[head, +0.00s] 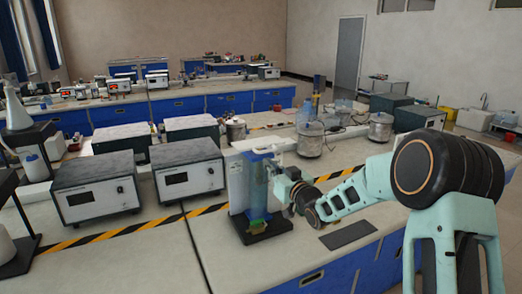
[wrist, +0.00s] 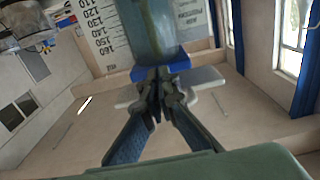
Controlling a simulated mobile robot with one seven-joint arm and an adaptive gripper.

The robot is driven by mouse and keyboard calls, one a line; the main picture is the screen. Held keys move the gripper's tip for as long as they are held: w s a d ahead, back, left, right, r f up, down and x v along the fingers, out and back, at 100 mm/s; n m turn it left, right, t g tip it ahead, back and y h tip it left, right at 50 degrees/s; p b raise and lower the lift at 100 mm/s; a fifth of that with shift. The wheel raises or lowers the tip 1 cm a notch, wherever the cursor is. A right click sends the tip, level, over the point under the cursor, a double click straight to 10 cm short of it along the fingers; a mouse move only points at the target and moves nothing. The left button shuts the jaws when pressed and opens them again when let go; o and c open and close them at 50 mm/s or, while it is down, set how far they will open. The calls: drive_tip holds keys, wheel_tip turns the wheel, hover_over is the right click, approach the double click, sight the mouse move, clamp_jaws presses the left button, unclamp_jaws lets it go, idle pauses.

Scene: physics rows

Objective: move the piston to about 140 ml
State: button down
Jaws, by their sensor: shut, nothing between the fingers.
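The piston apparatus stands on the near bench in the head view, with a translucent blue cylinder (head: 258,188), a pale panel (head: 236,185) and a black base (head: 262,231). My gripper (head: 279,178) is at the cylinder's right side, near its upper part. In the wrist view, my gripper (wrist: 158,78) is shut and empty, its fingertips at a blue piece (wrist: 181,63) at the end of the blue-grey tube (wrist: 150,25). Contact is unclear. The scale (wrist: 106,28) shows marks from about 110 to 160. The piston's exact reading cannot be told.
Two grey instrument boxes (head: 95,187) (head: 188,168) stand left of the apparatus. Metal pots (head: 311,140) (head: 380,128) stand behind my arm. A dark flat plate (head: 346,235) lies on the bench to the right.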

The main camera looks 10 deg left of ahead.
drive_tip(key=shift+r, duration=0.3)
wheel_tip(320, 180, up, 6)
drive_tip(key=p, duration=0.2)
drive_tip(key=shift+p, duration=0.3)
idle(1.3)
drive_tip(key=shift+r, duration=0.35)
drive_tip(key=shift+f, duration=0.15)
drive_tip(key=shift+f+b, duration=0.75)
drive_tip(key=shift+b, duration=0.05)
drive_tip(key=b+v, duration=0.1)
drive_tip(key=v, duration=0.8)
